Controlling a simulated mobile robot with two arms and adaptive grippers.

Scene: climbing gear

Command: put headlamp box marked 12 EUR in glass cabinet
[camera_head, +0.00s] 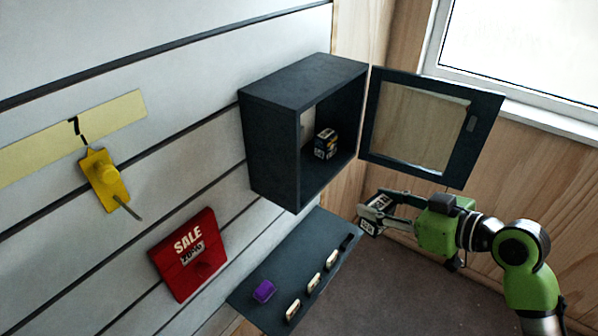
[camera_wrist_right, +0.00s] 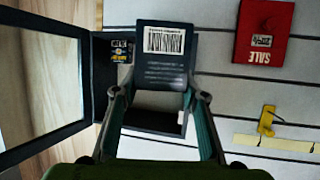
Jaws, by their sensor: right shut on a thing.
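The glass cabinet (camera_head: 290,85) is a dark box on the slatted wall, and its glass-paned door (camera_head: 485,130) stands wide open to the right. A small dark box with a white label (camera_head: 326,144) sits inside it; it also shows in the right wrist view (camera_wrist_right: 121,52). My right gripper (camera_head: 372,210) is shut on another dark box (camera_head: 368,228), below the open door and outside the cabinet. In the right wrist view this held box (camera_wrist_right: 165,68) shows a barcode and small print; no price can be read. My left gripper is not in view.
A dark shelf (camera_head: 310,245) below the cabinet carries a purple item (camera_head: 263,291) and several small pale tags. A red SALE sign (camera_head: 188,255) and a yellow item on a hook (camera_head: 104,178) are on the wall. The floor right of the shelf is clear.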

